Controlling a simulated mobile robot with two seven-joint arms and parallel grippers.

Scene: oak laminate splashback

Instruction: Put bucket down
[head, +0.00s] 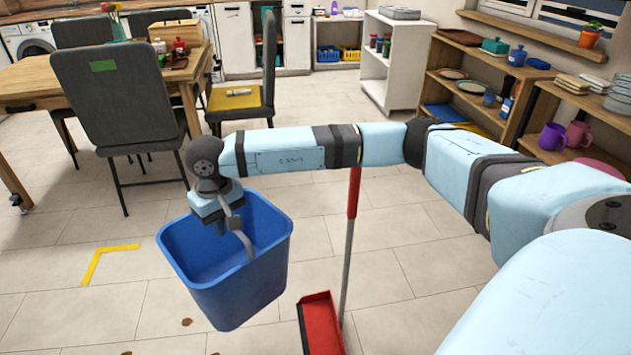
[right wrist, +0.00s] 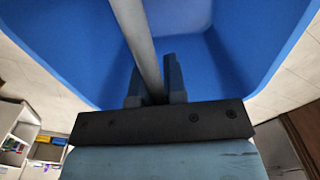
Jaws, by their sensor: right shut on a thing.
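A blue bucket (head: 225,262) hangs tilted from my right gripper (head: 236,222) in the head view. The gripper is shut on the bucket's grey handle (head: 243,243). In the right wrist view the handle (right wrist: 140,45) runs between the fingers (right wrist: 155,85), with the blue inside of the bucket (right wrist: 60,40) behind them. The bucket looks empty. I cannot tell from these views how far its base is from the floor. My left gripper is in neither view.
A yellow corner mark (head: 105,258) lies on the tiled floor left of the bucket. A red dustpan (head: 320,325) with a long handle stands to its right. Brown spots (head: 187,322) dot the floor in front. A table (head: 60,80) and chairs (head: 115,90) stand behind left; wooden shelves (head: 500,85) stand right.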

